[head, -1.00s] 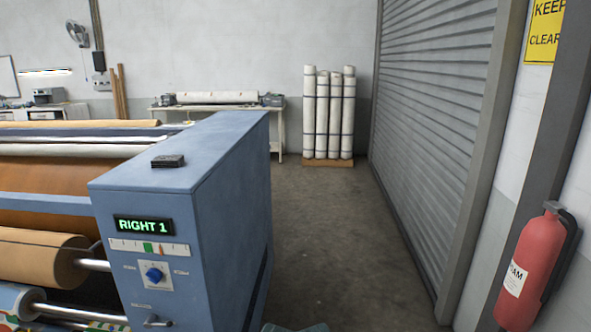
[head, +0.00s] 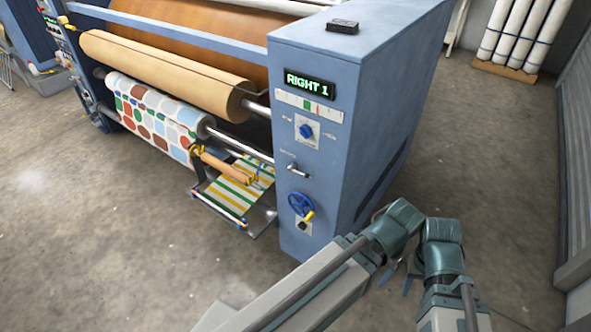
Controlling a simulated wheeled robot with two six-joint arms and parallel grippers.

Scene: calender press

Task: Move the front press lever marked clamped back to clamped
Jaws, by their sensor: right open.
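The blue press end cabinet (head: 325,120) stands in the middle of the head view, with a green "RIGHT 1" display (head: 310,83). A small metal lever (head: 298,171) sticks out of its front panel, below a blue knob (head: 306,131) and above a blue handwheel (head: 300,204). The label beside the lever is too small to read, so its marked position cannot be told. My right gripper (head: 398,281) is open, low and to the right of the cabinet, apart from the lever and partly hidden by my arm. My left gripper is out of view.
Rolls of brown material (head: 165,65) and patterned fabric (head: 150,112) lie left of the cabinet. A striped sheet on a low tray (head: 235,195) juts out beside it. The concrete floor (head: 100,240) in front is clear. White rolls (head: 518,35) stand at the back right.

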